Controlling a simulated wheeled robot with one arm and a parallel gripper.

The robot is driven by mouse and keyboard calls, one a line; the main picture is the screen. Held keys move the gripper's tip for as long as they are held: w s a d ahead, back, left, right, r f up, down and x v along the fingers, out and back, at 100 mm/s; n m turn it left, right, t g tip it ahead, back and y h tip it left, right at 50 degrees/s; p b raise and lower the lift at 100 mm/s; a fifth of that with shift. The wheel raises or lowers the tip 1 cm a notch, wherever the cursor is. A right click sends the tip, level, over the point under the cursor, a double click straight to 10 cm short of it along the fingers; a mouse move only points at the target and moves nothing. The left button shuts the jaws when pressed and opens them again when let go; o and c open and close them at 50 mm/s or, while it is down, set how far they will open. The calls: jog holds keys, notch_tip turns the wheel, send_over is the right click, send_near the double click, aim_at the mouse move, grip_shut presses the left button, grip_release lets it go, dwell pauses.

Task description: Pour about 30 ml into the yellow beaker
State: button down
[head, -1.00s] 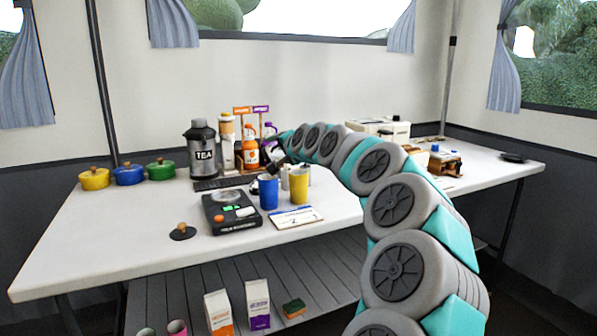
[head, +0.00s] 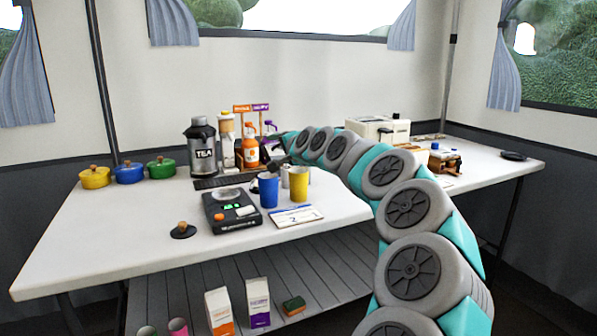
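The yellow beaker (head: 299,187) stands upright on the white table, just right of the blue beaker (head: 268,191). Its inside is too small to read. My gripper (head: 276,161) is behind and above the two beakers, in front of the bottle rack. It is small, dark and partly merged with the things behind it, so its fingers and anything in them cannot be made out. A pale metallic cup (head: 285,176) shows partly behind the beakers. An orange bottle (head: 250,150) and a purple-topped bottle (head: 270,128) stand at the rack.
A black scale (head: 218,222) lies left of the beakers, and a small card (head: 297,217) lies in front. A TEA dispenser (head: 203,150) and a white bottle (head: 226,140) stand behind. Colored pots (head: 128,174) are at left. The table's front left is mostly clear.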

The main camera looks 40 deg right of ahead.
jog(key=shift+f, duration=0.1)
jog(key=shift+w+a, duration=0.1)
jog(key=shift+w, duration=0.1)
dwell(0.6)
jog(key=shift+s+d+m, duration=0.2)
jog(key=shift+d+m, duration=0.05)
jog(key=shift+m, duration=0.05)
dwell(0.5)
jog(key=shift+w+a, duration=0.2)
jog(key=shift+a, duration=0.1)
jog(key=shift+a+r+m+t, duration=0.2)
jog(key=shift+r+m+t, duration=0.15)
jog(key=shift+m, duration=0.25)
dwell(0.9)
jog(key=shift+w+a+f+n, duration=0.1)
jog(key=shift+f+n, duration=0.45)
jog(key=shift+n, duration=0.25)
jog(key=shift+r+n+g, duration=0.35)
jog(key=shift+n+g, duration=0.15)
jog(key=shift+g, duration=0.05)
